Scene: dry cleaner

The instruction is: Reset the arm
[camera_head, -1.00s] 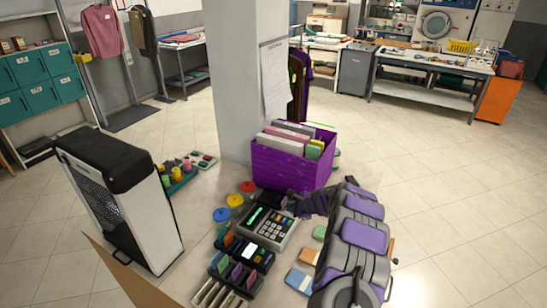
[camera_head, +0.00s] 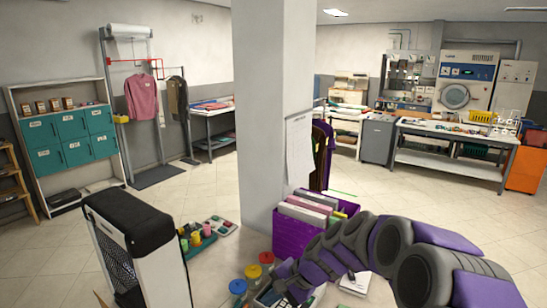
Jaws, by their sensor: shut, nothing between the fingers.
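My grey and purple arm reaches in from the lower right. My gripper (camera_head: 284,284), dark and shut, is at its left end near the bottom edge. It is in front of the card terminal (camera_head: 268,297) on the counter and partly covers it. The gripper holds nothing. The purple file box (camera_head: 290,236) stands just behind the arm, and the arm hides part of its front. I cannot tell how far the arm is from the box.
A black and white case (camera_head: 150,250) stands at the left. Thread spools (camera_head: 205,230) and coloured round lids (camera_head: 252,271) are near the arm. A grey pillar (camera_head: 262,120) rises behind the file box. Open floor (camera_head: 420,200) lies to the right.

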